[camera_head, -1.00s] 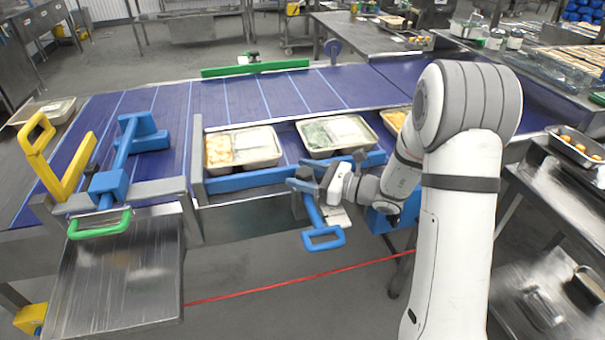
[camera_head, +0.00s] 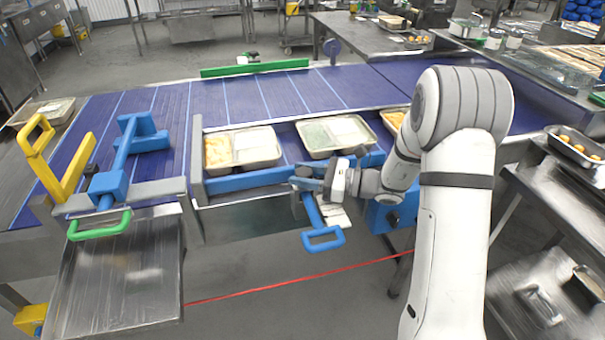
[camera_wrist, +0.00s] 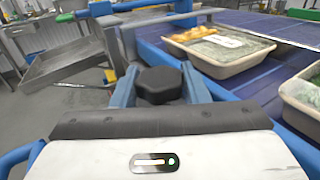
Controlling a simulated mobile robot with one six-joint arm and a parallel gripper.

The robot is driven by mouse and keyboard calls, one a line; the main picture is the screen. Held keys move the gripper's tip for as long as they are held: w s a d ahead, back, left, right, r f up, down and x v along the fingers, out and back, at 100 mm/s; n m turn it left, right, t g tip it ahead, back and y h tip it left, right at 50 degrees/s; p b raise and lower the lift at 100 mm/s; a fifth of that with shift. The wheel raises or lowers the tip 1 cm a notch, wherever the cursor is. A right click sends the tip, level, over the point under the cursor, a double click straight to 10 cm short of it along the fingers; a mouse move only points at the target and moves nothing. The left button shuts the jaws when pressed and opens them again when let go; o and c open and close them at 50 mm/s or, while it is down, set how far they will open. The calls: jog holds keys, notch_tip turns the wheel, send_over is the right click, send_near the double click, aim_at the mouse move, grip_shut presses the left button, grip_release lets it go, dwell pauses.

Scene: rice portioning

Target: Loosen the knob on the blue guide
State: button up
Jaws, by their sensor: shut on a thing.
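The blue guide (camera_head: 245,181) runs along the near edge of the belt, in front of the food trays. A blue arm with a looped handle (camera_head: 322,239) hangs below it on the near side. My gripper (camera_head: 306,181) is at the guide's near side, above this handle. In the wrist view a dark, rounded knob (camera_wrist: 160,86) sits between the two blue fingers of my gripper (camera_wrist: 160,92), which are shut on it. The knob is hidden behind the gripper in the head view.
Trays of food (camera_head: 243,148) (camera_head: 336,135) stand on the blue belt (camera_head: 240,100) just behind the guide. A yellow bracket (camera_head: 62,160) and a green handle (camera_head: 100,226) are at the left. Open floor lies below the handle.

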jog(key=o, duration=1)
jog(key=shift+d, duration=0.1)
jog(key=v, duration=0.7)
jog(key=shift+s+d, duration=0.1)
jog(key=shift+d, duration=0.25)
